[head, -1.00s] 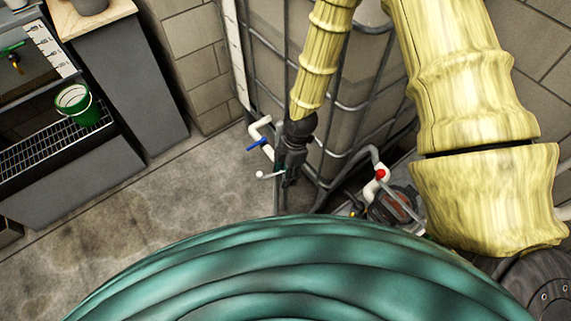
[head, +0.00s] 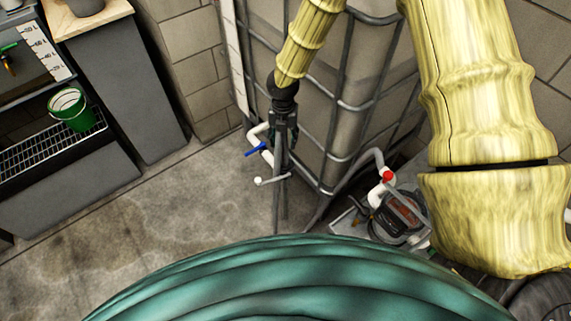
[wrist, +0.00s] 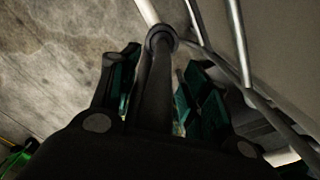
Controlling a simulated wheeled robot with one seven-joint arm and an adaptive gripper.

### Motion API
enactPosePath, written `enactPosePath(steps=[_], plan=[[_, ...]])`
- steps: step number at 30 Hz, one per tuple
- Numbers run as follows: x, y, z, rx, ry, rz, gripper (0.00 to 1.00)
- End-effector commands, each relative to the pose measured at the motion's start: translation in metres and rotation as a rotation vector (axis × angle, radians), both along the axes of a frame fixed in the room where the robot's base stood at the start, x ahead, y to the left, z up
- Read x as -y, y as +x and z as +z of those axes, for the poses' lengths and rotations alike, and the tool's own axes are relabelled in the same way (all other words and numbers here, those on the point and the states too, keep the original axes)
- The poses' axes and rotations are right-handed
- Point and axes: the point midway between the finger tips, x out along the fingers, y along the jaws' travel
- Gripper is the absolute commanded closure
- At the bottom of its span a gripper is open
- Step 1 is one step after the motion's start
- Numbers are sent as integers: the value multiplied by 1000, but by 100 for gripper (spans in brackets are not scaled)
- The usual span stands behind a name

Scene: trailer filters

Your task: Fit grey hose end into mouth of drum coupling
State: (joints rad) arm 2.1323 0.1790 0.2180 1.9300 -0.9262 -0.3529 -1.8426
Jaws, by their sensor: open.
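My gripper (head: 283,130) is at the end of the yellow arm, pointing down in front of the caged tank. Its teal-padded fingers stand apart in the wrist view (wrist: 160,95). A dark grey tube with a ringed end (wrist: 160,42) shows between the fingers there; it looks like the grey hose end, but I cannot tell whether the fingers touch it. A thin grey length (head: 280,205) runs down below the gripper to the floor in the head view. I cannot make out the mouth of the drum coupling.
A pump (head: 400,215) is right. A green bucket (head: 72,108) sits left; floor between is clear.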

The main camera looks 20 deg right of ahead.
Motion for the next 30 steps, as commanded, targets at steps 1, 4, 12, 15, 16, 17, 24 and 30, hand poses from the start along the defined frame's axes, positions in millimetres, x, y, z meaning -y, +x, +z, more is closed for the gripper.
enactPosePath(steps=[1,4,12,15,16,17,24,30], plan=[[0,0,-6,-1,0,1,53],[0,0,-11,1,0,1,53],[3,-1,-31,-1,0,1,53],[5,0,-44,-1,0,1,53],[4,0,-48,-1,0,2,53],[4,0,-52,0,-1,2,53],[5,0,-62,1,0,0,53],[4,0,-62,1,0,0,68]])
